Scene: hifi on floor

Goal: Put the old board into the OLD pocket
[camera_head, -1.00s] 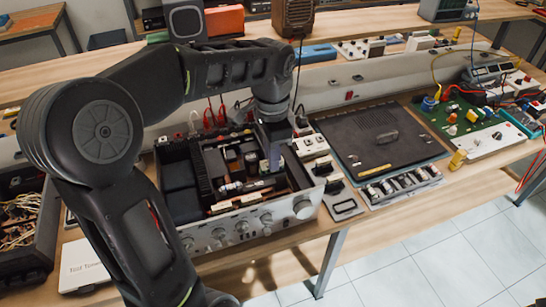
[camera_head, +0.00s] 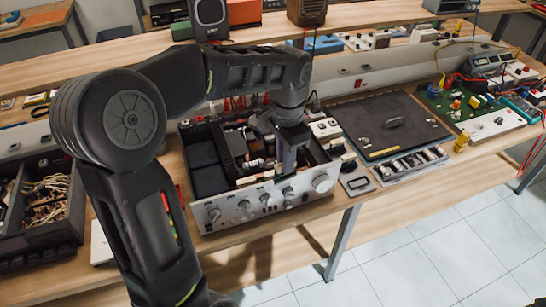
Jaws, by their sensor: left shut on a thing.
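The hifi amplifier (camera_head: 216,212) stands open-topped on the bench, its silver front with knobs facing me. My left gripper (camera_head: 287,168) points down over its right half, close behind the front panel. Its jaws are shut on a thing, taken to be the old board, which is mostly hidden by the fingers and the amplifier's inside. I cannot tell whether it is clear of the chassis. No OLD label can be read. A small grey holder (camera_head: 357,184) lies just right of the amplifier. My right gripper is not in view.
A dark mat (camera_head: 410,122) with a row of small parts (camera_head: 413,163) along its front lies to the right. A green circuit board (camera_head: 440,98) with wires is farther right. A cable bin (camera_head: 45,195) stands left. The bench's front edge is close to the amplifier.

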